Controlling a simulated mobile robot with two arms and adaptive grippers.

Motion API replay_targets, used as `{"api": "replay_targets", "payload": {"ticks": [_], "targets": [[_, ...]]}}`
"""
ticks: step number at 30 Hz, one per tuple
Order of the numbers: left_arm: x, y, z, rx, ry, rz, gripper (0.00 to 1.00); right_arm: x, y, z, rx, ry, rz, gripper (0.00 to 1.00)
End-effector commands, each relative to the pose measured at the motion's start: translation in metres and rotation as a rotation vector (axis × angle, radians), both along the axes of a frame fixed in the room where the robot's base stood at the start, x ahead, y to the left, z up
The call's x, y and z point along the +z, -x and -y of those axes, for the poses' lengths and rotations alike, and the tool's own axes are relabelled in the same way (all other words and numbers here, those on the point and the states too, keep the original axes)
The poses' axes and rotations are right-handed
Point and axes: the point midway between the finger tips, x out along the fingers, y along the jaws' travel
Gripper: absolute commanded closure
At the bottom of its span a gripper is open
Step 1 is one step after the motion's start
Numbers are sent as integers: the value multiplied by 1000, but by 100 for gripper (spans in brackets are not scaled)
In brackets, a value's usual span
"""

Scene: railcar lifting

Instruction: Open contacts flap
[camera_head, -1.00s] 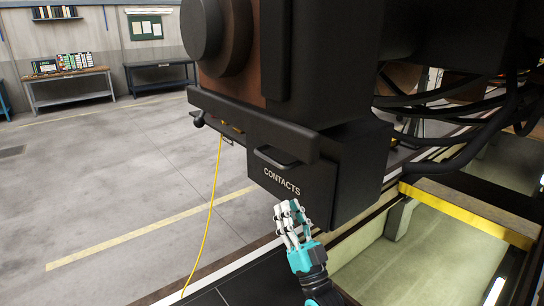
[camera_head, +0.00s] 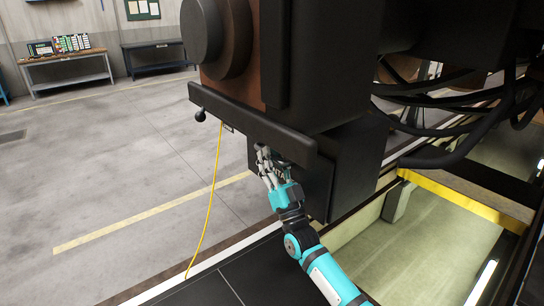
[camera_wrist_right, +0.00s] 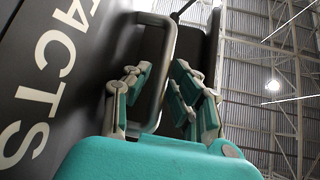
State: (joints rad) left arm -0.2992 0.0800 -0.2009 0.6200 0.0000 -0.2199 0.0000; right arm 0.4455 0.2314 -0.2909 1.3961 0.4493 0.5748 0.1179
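The black contacts flap (camera_head: 316,195) is the front face of a dark box under the railcar, and it looks shut. White letters "TACTS" on the flap (camera_wrist_right: 45,75) show in the right wrist view. Its dark bar handle (camera_wrist_right: 158,80) stands off the face. My right gripper (camera_head: 271,156) is at the upper part of the flap and covers the handle and most lettering in the head view. In the wrist view my right gripper (camera_wrist_right: 158,76) has its fingers apart, on either side of the handle; contact is unclear. My left gripper is not in view.
A dark beam (camera_head: 250,125) hangs just above the flap. A yellow cable (camera_head: 212,190) hangs to its left. A pit with a yellow edge (camera_head: 460,198) lies at the right. Open floor (camera_head: 110,180) and benches are at the left.

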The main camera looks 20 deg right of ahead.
Motion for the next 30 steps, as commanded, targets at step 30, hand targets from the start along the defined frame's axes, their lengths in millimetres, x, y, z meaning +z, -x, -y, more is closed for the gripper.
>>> {"api": "replay_targets", "payload": {"ticks": [30], "targets": [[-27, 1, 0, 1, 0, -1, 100, -14, 5, -14, -2, 110, 38, 100]]}}
